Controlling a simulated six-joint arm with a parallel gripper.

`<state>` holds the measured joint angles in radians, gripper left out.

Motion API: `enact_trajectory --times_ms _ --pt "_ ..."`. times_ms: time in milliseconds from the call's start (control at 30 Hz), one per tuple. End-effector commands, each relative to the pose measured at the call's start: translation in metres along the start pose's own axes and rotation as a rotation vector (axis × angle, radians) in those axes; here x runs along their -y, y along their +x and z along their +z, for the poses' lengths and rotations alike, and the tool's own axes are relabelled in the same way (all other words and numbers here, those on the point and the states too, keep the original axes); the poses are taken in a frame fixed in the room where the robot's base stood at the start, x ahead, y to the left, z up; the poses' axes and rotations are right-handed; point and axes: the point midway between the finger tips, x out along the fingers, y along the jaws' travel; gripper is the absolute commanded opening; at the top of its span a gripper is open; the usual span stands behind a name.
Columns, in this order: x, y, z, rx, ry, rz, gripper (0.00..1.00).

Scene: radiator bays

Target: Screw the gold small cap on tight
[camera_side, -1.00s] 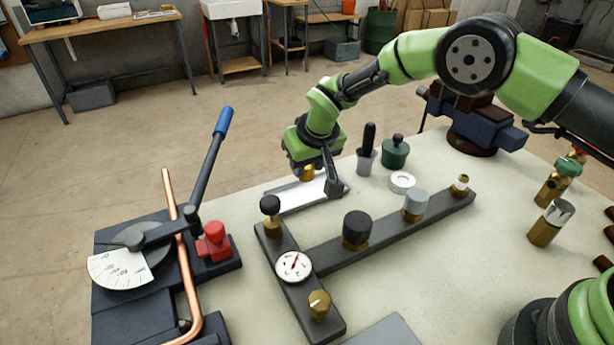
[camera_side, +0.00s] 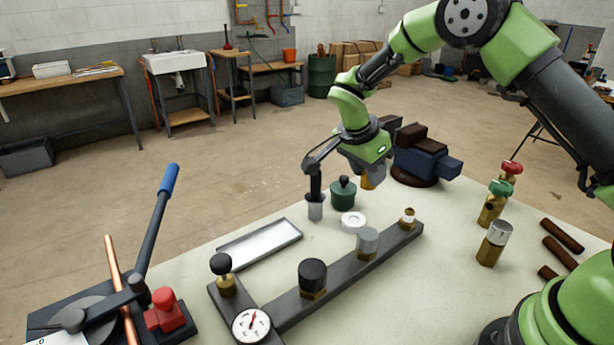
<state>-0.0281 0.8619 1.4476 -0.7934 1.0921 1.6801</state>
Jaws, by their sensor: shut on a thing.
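The gold small cap (camera_side: 368,182) is held under my gripper (camera_side: 369,172), which is shut on it. The cap hangs in the air, just right of the green jar in the picture. The dark bar (camera_side: 285,321) carries several fittings. At its far right end stands a small brass post with a white top (camera_side: 408,218) and no cap on it. My gripper is above and left of that post, clear of it. The jaw tips are small and partly hidden by the gripper body.
A silver-capped fitting (camera_side: 367,242), a black-capped fitting (camera_side: 312,277) and a black knob (camera_side: 221,264) stand on the bar. The white ring (camera_side: 353,222), green jar (camera_side: 343,194), grey cup (camera_side: 315,210) and empty metal tray (camera_side: 260,243) are behind it. A blue vise (camera_side: 425,160) stands beyond.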

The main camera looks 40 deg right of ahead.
Motion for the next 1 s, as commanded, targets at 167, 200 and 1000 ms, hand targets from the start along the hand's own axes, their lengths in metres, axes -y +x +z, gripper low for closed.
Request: enact_trajectory --times_ms 167,200,1000 --pt "-0.041 0.009 -0.046 0.002 0.452 0.187 0.1" --pt "-0.048 0.01 -0.051 0.002 0.519 0.214 0.1" --pt "-0.062 0.053 -0.045 0.004 0.669 0.275 0.1"
